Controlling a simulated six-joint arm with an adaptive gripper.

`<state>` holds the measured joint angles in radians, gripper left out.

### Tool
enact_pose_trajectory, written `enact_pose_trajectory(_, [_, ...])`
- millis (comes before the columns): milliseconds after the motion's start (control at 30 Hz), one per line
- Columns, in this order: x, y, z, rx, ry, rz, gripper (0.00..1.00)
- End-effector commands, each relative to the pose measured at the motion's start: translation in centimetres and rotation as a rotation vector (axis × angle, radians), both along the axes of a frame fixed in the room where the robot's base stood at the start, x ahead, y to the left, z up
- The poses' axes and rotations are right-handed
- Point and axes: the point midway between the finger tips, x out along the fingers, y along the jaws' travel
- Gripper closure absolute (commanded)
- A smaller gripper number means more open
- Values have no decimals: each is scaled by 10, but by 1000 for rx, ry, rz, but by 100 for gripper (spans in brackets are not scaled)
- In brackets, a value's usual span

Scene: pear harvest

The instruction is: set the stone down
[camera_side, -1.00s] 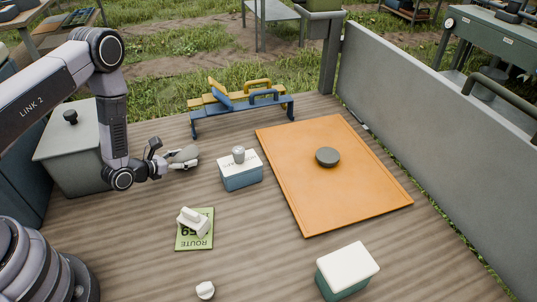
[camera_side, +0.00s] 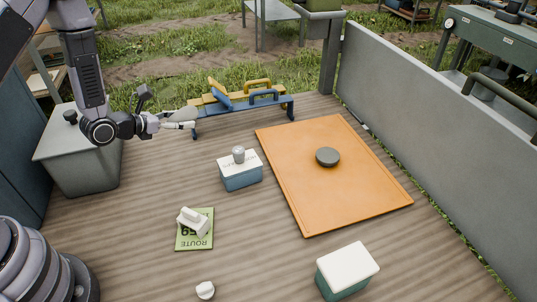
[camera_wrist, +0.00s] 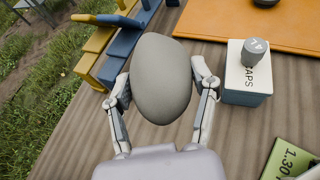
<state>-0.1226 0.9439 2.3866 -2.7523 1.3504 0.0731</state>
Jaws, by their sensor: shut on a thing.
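A smooth grey egg-shaped stone is held in my gripper. In the side view the stone (camera_side: 184,114) sticks out to the right of the fingertips. In the wrist view the stone (camera_wrist: 161,79) fills the space between the two fingers. My gripper (camera_side: 172,123) is shut on it and holds it above the wooden deck (camera_side: 150,200), left of the blue and yellow racks. The wrist view shows the gripper (camera_wrist: 163,90) with a finger on each side of the stone. The stone's underside is hidden.
Blue and yellow racks (camera_side: 245,103) stand at the back edge. A blue box with a white lid (camera_side: 240,178) bears a grey knob. An orange mat (camera_side: 350,195) holds a dark disc (camera_side: 327,157). A green route card (camera_side: 193,240), a teal box (camera_side: 343,285) and a grey bin (camera_side: 85,165) stand around.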

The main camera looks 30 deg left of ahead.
Motion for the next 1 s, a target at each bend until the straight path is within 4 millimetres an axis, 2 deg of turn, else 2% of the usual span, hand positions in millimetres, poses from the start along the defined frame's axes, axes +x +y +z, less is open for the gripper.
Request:
enact_pose_trajectory(167, [-4, -46, 1, -5, -2, -142, 82])
enact_pose_trajectory(333, [-20, -112, 1, -10, -2, -353, 82])
enact_pose_trajectory(467, [-48, -176, 1, -12, -1, -577, 82])
enact_pose_trajectory(500, [-60, -196, 1, -13, -1, -650, 82])
enact_pose_trajectory(600, [-90, -238, 1, -11, -1, -820, 82])
enact_pose_trajectory(700, [-117, -268, 1, -9, -2, -955, 82])
enact_pose_trajectory(800, [-140, -288, 1, -6, -3, -1061, 82])
enact_pose_trajectory(1000, [-174, -314, 1, -2, -6, -1205, 82])
